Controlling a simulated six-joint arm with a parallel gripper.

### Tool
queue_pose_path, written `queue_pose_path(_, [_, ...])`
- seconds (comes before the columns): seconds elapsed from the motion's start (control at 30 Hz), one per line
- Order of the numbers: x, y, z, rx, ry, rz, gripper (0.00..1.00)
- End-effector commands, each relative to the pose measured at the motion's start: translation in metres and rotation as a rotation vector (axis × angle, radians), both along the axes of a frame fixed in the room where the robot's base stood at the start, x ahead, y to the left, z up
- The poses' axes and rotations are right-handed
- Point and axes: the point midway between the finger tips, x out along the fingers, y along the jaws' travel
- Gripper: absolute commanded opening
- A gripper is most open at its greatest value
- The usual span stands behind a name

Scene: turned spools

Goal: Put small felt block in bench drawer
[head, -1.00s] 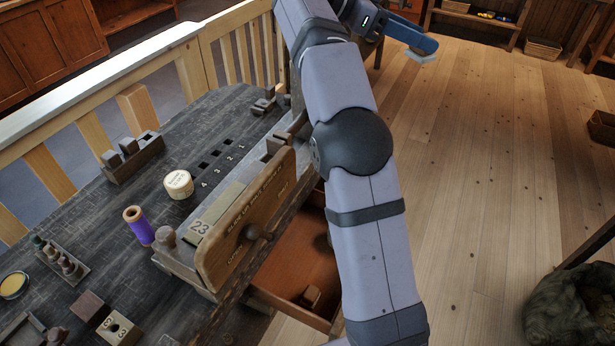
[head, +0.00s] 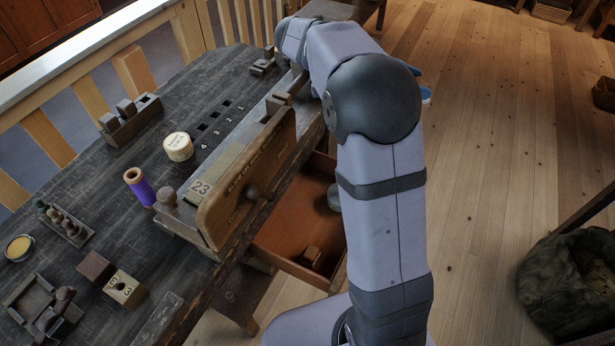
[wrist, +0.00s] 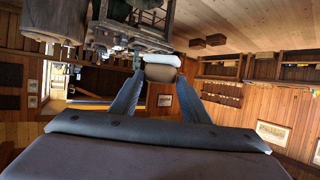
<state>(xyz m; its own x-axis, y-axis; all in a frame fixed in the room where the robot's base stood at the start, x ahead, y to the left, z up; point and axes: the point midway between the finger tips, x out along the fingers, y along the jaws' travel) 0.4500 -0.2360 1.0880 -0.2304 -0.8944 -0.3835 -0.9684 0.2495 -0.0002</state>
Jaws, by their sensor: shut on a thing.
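My gripper (wrist: 160,84) is shut on the small felt block (wrist: 162,60), which shows in the wrist view between the two blue fingertips with a pale face and a tan face. In the head view my arm hides the block, and only a bit of a blue finger (head: 427,94) shows to the right of the arm's dark joint. The bench drawer (head: 285,245) is pulled open at the bench's front edge. Its reddish floor is visible, with a small brown wooden piece in it. My arm covers the drawer's right part and a roundish greyish thing there.
On the dark bench (head: 95,205) stand a purple spool (head: 141,188), a cream round tin (head: 178,147) and a wooden board with a knob (head: 247,185) just behind the drawer. A dark sack (head: 555,290) sits at lower right.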

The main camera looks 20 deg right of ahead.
Motion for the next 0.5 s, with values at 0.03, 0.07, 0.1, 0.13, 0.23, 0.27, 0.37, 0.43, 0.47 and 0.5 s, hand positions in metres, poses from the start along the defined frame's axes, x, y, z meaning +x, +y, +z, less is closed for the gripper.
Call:
queue_pose_path(0.03, [-0.006,0.005,-0.013,0.001,0.007,0.010,0.20])
queue_pose_path(0.07, [-0.009,0.007,-0.022,0.001,0.007,0.016,0.20])
queue_pose_path(0.1, [-0.014,0.010,-0.033,0.000,0.009,0.021,0.20])
queue_pose_path(0.13, [-0.018,0.013,-0.041,0.001,0.008,0.026,0.20])
queue_pose_path(0.23, [-0.032,0.021,-0.067,0.000,0.008,0.040,0.20])
queue_pose_path(0.27, [-0.038,0.023,-0.075,0.000,0.008,0.043,0.20])
queue_pose_path(0.37, [-0.055,0.032,-0.098,0.000,0.008,0.056,0.20])
queue_pose_path(0.43, [-0.069,0.038,-0.114,0.000,0.009,0.063,0.20])
queue_pose_path(0.47, [-0.075,0.040,-0.120,0.000,0.009,0.065,0.20])
queue_pose_path(0.5, [-0.084,0.043,-0.128,-0.001,0.009,0.068,0.20])
